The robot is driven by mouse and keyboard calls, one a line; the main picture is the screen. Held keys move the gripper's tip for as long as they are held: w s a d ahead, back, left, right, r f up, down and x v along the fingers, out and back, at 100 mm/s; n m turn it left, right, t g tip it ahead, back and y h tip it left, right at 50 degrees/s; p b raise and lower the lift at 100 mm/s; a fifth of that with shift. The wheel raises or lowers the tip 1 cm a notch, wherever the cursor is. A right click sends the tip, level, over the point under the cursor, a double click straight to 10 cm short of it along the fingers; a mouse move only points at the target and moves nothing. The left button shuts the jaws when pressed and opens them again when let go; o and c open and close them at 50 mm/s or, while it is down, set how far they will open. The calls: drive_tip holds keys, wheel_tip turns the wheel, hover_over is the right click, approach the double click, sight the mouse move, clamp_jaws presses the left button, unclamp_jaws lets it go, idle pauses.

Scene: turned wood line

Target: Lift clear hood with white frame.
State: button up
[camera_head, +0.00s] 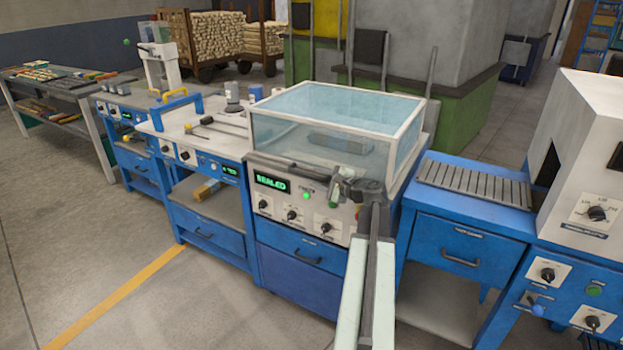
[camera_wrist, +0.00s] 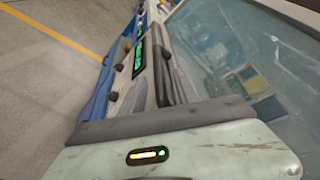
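The clear hood with its white frame (camera_head: 336,96) sits down over the top of a blue machine. Its panels are tinted and a grey shape shows dimly inside. A dark bar (camera_head: 290,162) runs along its lower front edge. My gripper (camera_head: 346,184) is at the front right of the hood, just over the control panel and close to the bar's right end. In the wrist view the hood's clear panel (camera_wrist: 255,60) fills the right side.
The control panel (camera_head: 290,209) has knobs and a green display reading "SEALED". A roller table (camera_head: 475,185) and a white-cabinet machine (camera_head: 585,130) stand to the right. A bench with tools (camera_head: 200,135) is to the left. Open floor lies front left.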

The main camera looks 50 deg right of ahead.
drive_tip(key=x, duration=0.4)
drive_tip(key=shift+w+f+b, duration=0.1)
drive_tip(key=shift+w+b, duration=0.05)
drive_tip(key=shift+b, duration=0.15)
clamp_jaws()
idle(0.9)
